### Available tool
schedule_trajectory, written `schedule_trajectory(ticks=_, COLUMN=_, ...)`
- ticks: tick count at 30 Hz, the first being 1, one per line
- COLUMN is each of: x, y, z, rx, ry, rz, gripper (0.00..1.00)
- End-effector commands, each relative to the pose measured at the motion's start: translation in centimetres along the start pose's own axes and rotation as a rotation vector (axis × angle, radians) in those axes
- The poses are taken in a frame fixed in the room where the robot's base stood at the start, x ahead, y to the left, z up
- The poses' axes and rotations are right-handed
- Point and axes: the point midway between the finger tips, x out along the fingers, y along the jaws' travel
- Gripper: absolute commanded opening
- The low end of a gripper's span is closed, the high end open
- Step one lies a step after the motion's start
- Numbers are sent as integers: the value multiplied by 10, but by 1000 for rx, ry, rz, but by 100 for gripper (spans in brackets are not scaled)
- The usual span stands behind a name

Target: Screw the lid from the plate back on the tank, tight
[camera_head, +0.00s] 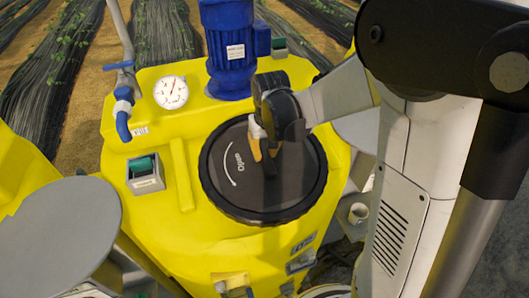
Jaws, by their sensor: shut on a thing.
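The black round lid (285,190) lies flat on top of the yellow tank (205,245), at the tank's opening. It has a white curved arrow and lettering on its left part. My gripper (264,152) reaches in from the upper right and is shut at the lid's middle, on its raised grip, which is mostly hidden by the fingers. The grey round plate (60,235) at the lower left is bare. How far the lid is threaded cannot be told from this view.
A blue motor (229,50) stands behind the lid. A pressure gauge (171,92), a blue-handled valve pipe (122,90) and a green switch box (144,174) are on the left. A raised yellow rib (182,175) runs just left of the lid.

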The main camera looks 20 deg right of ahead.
Motion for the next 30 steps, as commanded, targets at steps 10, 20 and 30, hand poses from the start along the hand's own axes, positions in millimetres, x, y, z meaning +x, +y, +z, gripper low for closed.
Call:
schedule_trajectory(ticks=10, x=7, y=0, z=0, rx=0, ry=0, rz=0, gripper=0)
schedule_trajectory(ticks=20, x=11, y=0, z=0, rx=0, ry=0, rz=0, gripper=0)
schedule_trajectory(ticks=30, x=11, y=0, z=0, rx=0, ry=0, rz=0, gripper=0)
